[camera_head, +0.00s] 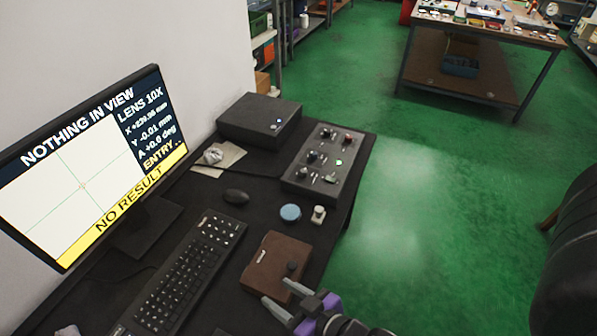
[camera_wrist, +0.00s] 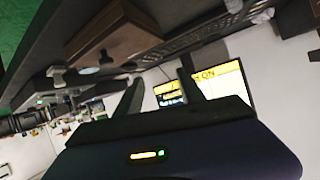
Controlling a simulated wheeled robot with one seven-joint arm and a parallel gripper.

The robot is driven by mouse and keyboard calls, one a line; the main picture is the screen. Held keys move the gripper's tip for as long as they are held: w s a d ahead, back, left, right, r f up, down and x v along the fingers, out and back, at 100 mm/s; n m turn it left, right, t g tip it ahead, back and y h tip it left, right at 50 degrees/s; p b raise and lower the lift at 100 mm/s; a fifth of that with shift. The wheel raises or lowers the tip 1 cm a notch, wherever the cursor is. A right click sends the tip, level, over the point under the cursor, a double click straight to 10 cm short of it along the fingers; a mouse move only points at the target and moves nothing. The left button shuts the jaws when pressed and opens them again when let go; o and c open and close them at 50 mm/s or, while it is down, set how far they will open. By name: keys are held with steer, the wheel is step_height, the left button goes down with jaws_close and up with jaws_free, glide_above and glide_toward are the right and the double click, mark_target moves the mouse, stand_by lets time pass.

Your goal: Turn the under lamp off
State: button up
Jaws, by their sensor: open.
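A grey control box (camera_head: 322,168) with several knobs and a lit green light (camera_head: 339,162) stands at the far right of the black desk. I cannot read which control belongs to the under lamp, and no lamp is clearly visible. My gripper (camera_head: 280,293) is at the bottom of the head view, open and empty, with its fingers beside the brown box. In the wrist view its two dark fingers (camera_wrist: 162,88) are apart with nothing between them. The control box is well beyond the fingertips.
A brown box (camera_head: 277,262), a blue round lid (camera_head: 290,212), a small white-topped piece (camera_head: 318,214), a mouse (camera_head: 236,196) and a keyboard (camera_head: 185,272) lie on the desk (camera_head: 262,215). The monitor (camera_head: 95,165) reads "NOTHING IN VIEW". A dark case (camera_head: 258,120) stands behind.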

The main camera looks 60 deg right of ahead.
steer(key=shift+m+g+h, duration=0.6)
steer(key=shift+m+g, duration=0.2)
steer(key=shift+m, duration=0.1)
steer(key=w+d+f, duration=0.1)
steer(key=w+d, duration=0.1)
steer(key=w, duration=0.1)
steer(key=w+d+f, duration=0.1)
steer(key=w+d, duration=0.1)
steer(key=w, duration=0.2)
steer(key=w+d+f, duration=0.2)
steer(key=w+d, duration=0.1)
steer(key=shift+w+d, duration=0.1)
steer(key=shift+w, duration=0.2)
steer(key=w+d+m+g+h, duration=0.1)
steer(key=w+d+m+g, duration=0.1)
steer(key=w+d, duration=0.7)
steer(key=m+g, duration=0.4)
steer(key=g, duration=0.3)
glide_toward(304, 170)
steer(key=shift+y, duration=0.3)
steer(key=b+x, duration=0.1)
steer(key=x, duration=0.7)
steer(key=shift+d+f, duration=0.15)
steer(key=shift+d, duration=0.1)
jaws_close()
